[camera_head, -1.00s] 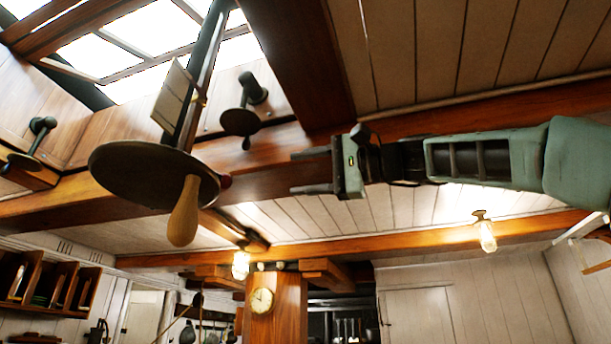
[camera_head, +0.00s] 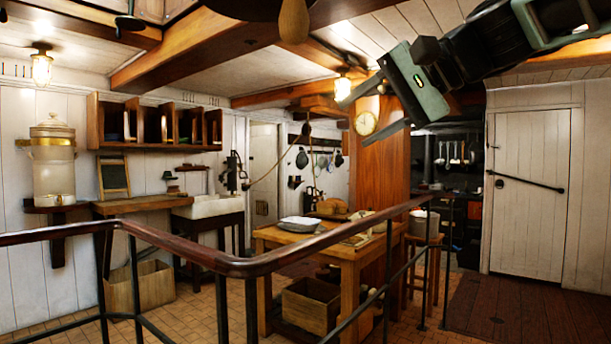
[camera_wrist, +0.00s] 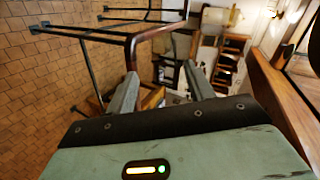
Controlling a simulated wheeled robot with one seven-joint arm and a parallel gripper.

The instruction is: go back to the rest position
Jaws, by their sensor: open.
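My gripper (camera_head: 377,107) is at the upper right in the head view, raised high and pointing left and slightly down. Its two fingers are apart, with nothing between them. In the wrist view its two fingers (camera_wrist: 161,92) also stand apart and empty, with the room behind them. My arm reaches in from the upper right corner of the head view. The gripper touches nothing that I can see.
A dark wooden handrail (camera_head: 252,266) on metal posts crosses the foreground. Behind it stand a wooden table (camera_head: 352,262), a wooden post with a clock (camera_head: 365,123), and a white door (camera_head: 528,190). Ceiling beams (camera_head: 205,58) run overhead near my arm. Tiled floor shows at left.

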